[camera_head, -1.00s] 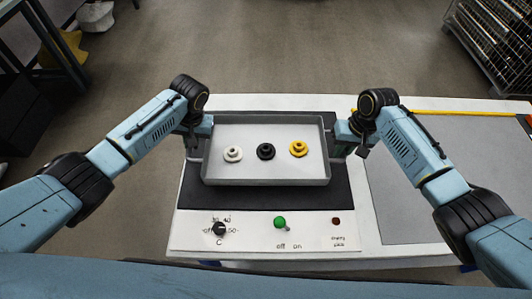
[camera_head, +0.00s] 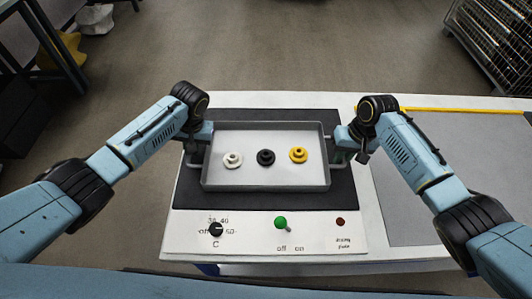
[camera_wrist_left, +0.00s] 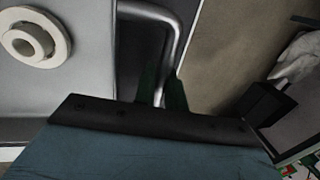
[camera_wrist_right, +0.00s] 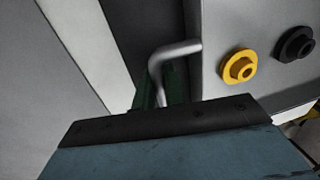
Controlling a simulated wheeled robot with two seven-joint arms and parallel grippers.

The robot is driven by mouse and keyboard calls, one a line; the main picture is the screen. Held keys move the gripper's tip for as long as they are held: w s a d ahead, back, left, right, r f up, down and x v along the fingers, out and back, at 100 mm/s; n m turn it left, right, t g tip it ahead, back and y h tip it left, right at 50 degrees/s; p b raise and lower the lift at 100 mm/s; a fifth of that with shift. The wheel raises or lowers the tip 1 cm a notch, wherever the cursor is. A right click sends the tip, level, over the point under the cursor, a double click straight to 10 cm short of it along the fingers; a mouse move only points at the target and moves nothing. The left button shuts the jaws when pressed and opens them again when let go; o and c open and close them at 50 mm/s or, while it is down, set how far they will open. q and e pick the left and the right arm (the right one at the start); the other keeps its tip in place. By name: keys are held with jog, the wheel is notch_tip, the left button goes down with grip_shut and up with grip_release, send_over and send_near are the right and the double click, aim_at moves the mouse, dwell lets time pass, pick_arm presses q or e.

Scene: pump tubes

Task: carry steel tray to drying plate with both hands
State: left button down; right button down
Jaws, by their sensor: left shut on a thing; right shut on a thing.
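The steel tray (camera_head: 265,179) is a shallow grey tray with a wire handle at each end. It lies level over the dark drying plate (camera_head: 330,201); whether it touches the plate is hard to tell. It holds a white tube part (camera_head: 232,160), a black one (camera_head: 266,157) and a yellow one (camera_head: 298,155), in a row. My left gripper (camera_head: 200,147) is shut on the tray's left handle (camera_wrist_left: 172,25). My right gripper (camera_head: 341,146) is shut on the right handle (camera_wrist_right: 175,50).
The plate's white front panel (camera_head: 255,246) carries a black dial (camera_head: 216,229), a green switch (camera_head: 281,223) and a red lamp (camera_head: 341,222). A grey mat (camera_head: 430,170) lies clear on the table at the right. A wire rack (camera_head: 495,45) stands behind right.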

pick_arm(q)
jog(key=c, duration=1.5)
grip_release()
pick_arm(e)
jog(key=c, duration=1.5)
grip_release()
pick_arm(q)
jog(key=shift+o, duration=0.2)
pick_arm(e)
jog(key=shift+o, duration=0.2)
jog(key=shift+r, duration=0.2)
pick_arm(q)
jog(key=v, duration=1.2)
pick_arm(e)
notch_tip(320, 180, up, 11)
jog(key=d, duration=0.2)
jog(key=shift+r, duration=0.2)
